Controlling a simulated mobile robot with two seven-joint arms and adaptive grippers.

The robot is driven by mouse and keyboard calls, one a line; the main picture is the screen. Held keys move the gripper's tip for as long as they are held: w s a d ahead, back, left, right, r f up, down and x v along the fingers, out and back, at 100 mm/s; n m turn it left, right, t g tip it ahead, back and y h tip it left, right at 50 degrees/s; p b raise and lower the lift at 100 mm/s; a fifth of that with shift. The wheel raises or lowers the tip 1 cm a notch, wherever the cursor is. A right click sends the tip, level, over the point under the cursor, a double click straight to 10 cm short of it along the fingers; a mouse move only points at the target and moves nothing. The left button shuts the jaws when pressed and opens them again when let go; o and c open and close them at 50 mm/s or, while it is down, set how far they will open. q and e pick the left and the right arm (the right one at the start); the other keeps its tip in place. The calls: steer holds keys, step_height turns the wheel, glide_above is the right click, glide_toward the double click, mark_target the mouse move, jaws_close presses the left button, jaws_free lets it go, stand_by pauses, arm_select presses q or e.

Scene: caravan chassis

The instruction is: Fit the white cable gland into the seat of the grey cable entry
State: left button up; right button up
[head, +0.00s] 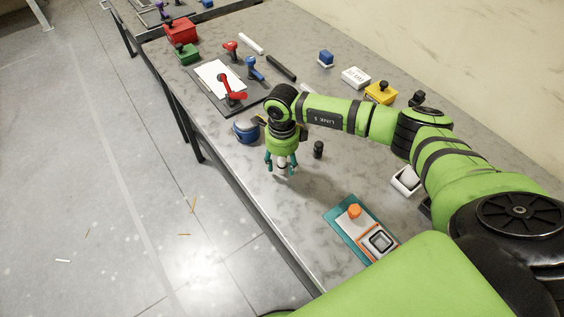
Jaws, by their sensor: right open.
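My right gripper (281,164) points down over the grey table near its front edge, with its fingers open. A small white and grey piece, which looks like the white cable gland (283,169), stands between the fingers; I cannot tell whether they touch it. A teal plate (338,224) lies nearer to me on the right. On it is a white and orange block with an orange knob (354,211) and a square grey frame with a dark rim, possibly the grey cable entry (380,242). My left gripper is not in view.
A small black cylinder (318,149) stands just right of my right gripper, and a blue round container (245,131) stands to its left. A white tilted piece (405,180) is near my arm. Behind are a dark board (207,98), red clamps and boxes.

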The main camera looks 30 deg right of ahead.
jaws_close()
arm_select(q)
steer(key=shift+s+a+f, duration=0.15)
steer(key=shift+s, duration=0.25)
arm_select(e)
steer(key=shift+r, duration=0.15)
